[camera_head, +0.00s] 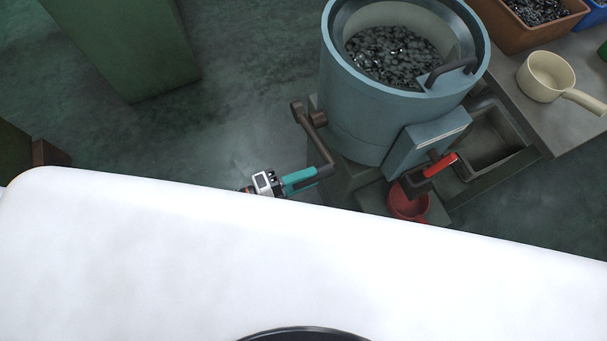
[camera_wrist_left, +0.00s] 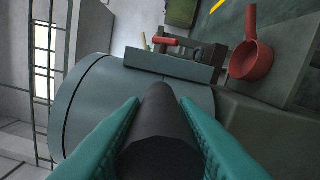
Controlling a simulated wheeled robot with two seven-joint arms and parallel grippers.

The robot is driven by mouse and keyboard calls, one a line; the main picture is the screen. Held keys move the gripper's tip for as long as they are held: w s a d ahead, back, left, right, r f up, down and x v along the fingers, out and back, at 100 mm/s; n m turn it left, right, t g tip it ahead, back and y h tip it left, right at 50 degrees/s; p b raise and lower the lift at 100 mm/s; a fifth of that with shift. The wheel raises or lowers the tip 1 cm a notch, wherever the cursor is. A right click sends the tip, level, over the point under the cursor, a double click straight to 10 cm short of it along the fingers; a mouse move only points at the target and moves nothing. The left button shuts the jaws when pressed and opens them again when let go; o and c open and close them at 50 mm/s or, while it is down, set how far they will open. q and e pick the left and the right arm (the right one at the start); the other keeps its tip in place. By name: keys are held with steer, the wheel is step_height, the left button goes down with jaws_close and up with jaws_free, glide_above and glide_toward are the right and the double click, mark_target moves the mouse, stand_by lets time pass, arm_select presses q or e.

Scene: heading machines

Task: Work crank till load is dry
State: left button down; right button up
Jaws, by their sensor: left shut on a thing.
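A blue-grey drum (camera_head: 365,130) stands in the upper middle of the head view, open at the top, with a load of dark shiny pieces (camera_head: 395,55) inside. A dark crank (camera_head: 318,142) comes off its left side. My left gripper (camera_head: 312,176) is at the crank's lower end, its teal fingers shut around the handle. In the left wrist view the dark handle (camera_wrist_left: 158,125) lies between both teal fingers, and the drum (camera_wrist_left: 95,110) is behind it. Whether the load is wet I cannot tell. My right gripper is not in view.
A red-handled lever (camera_head: 440,165) sits on the drum's front box, above a red pan (camera_head: 407,203). A bench at right carries a cream ladle (camera_head: 546,77) and a brown bin (camera_head: 520,28). A green cabinet (camera_head: 128,45) stands upper left. A white surface fills the lower head view.

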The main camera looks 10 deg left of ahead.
arm_select(q)
steer(key=shift+f, duration=0.1)
steer(key=c, duration=1.1)
jaws_free()
steer(key=b+v, duration=0.1)
steer(key=v, duration=1.1)
